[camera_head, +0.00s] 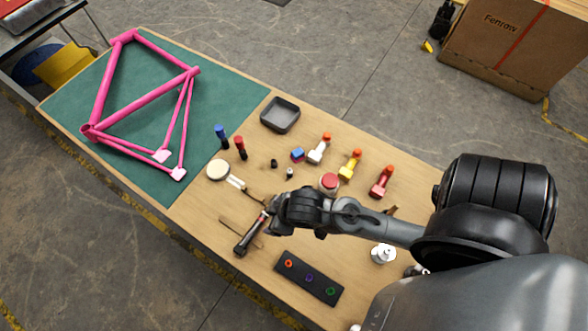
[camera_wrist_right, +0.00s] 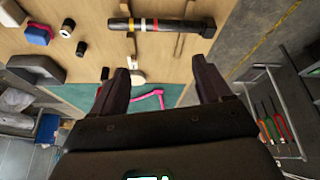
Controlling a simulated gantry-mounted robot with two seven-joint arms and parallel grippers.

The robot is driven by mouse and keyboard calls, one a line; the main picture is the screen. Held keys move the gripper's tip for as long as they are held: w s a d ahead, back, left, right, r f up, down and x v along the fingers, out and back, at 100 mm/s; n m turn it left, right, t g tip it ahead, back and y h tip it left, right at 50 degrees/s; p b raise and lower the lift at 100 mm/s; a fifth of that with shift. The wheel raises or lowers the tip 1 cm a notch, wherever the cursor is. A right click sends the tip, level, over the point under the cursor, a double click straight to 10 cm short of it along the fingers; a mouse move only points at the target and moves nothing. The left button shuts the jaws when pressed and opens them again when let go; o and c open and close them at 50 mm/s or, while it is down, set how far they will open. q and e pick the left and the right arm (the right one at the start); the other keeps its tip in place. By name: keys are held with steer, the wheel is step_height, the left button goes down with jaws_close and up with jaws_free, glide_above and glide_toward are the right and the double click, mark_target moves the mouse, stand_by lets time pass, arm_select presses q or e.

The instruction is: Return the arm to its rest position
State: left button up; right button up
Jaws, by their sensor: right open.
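My right arm reaches in from the right in the head view, over the near side of the wooden table (camera_head: 225,265). My right gripper (camera_head: 271,226) is small and partly hidden there by its own wrist. In the right wrist view the same gripper (camera_wrist_right: 161,66) is open, with nothing between its two dark fingers. A black rod-shaped tool with white, red and yellow bands (camera_head: 249,237) lies close to the gripper. In the right wrist view the banded tool (camera_wrist_right: 165,25) is beyond the fingertips, apart from them. My left gripper is not in view.
A pink bicycle frame (camera_head: 145,100) lies on a green mat (camera_head: 220,85). A grey tray (camera_head: 280,115), a black strip with coloured rings (camera_head: 309,278), and several bottles, including a yellow one (camera_head: 350,165), stand around the arm. A cardboard box (camera_head: 505,45) is on the floor.

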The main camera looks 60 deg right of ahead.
steer(key=shift+g, duration=0.6)
steer(key=s+d, duration=0.1)
steer(key=s, duration=0.1)
steer(key=s+d, duration=0.1)
steer(key=s, duration=0.1)
steer(key=shift+s+d+r, duration=0.15)
steer(key=shift+d, duration=0.05)
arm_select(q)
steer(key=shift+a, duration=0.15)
arm_select(e)
steer(key=shift+r, duration=0.1)
arm_select(q)
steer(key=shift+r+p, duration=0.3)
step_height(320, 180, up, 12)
steer(key=p, duration=1.2)
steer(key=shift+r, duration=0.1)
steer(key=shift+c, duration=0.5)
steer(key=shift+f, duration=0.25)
arm_select(e)
step_height(320, 180, up, 12)
